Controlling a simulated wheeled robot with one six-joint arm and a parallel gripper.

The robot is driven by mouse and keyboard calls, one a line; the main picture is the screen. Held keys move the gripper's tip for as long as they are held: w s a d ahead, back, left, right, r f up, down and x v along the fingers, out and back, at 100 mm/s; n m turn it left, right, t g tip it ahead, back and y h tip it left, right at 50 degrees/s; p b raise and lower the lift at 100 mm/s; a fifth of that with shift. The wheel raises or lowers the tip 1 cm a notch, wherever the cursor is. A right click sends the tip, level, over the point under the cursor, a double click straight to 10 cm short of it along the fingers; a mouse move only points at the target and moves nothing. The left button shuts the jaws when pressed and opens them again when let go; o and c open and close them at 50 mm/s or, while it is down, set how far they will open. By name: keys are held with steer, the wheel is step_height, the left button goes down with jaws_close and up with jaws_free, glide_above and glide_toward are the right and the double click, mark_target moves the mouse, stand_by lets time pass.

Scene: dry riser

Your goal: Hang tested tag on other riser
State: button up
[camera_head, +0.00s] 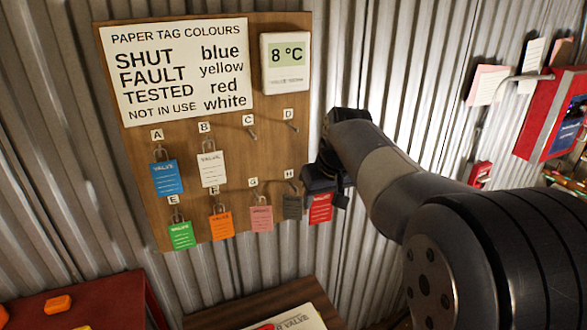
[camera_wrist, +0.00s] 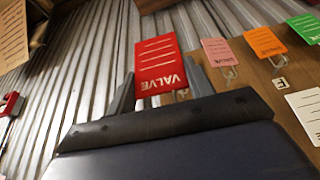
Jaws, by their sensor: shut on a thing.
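My gripper (camera_head: 322,186) is shut on a red tag (camera_head: 320,208), just right of hook H on the pegboard. In the wrist view the red tag (camera_wrist: 158,65), printed VALVE, sits between my fingers (camera_wrist: 163,88). The sign (camera_head: 177,68) on the board pairs TESTED with red. At the right edge, a red box (camera_head: 555,112) is on the wall, with pale tags (camera_head: 488,85) on a bar beside it. I cannot tell whether it is a riser or which one.
Hooks C (camera_head: 252,133) and D (camera_head: 291,126) are empty. A red-topped surface (camera_head: 105,305) stands below.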

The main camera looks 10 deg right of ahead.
mark_target(296, 132)
steer(key=v, duration=0.9)
steer(key=shift+s+a+r+n, duration=0.2)
steer(key=shift+s+r+n, duration=0.05)
steer(key=shift+s+n, duration=0.15)
steer(key=shift+w, duration=0.1)
steer(key=w+a+p, duration=0.1)
steer(key=w+p, duration=0.1)
steer(key=w, duration=0.4)
steer(key=w+a+p, duration=0.1)
steer(key=w+p, duration=0.1)
steer(key=w, duration=0.3)
steer(key=w+a+p, duration=0.1)
steer(key=w+p, duration=0.2)
steer(key=w, duration=0.3)
steer(key=shift+w+a+f, duration=0.25)
steer(key=shift+w+f, duration=0.05)
steer(key=shift+w, duration=0.1)
steer(key=shift+s+f, duration=0.15)
steer(key=shift+f, duration=0.15)
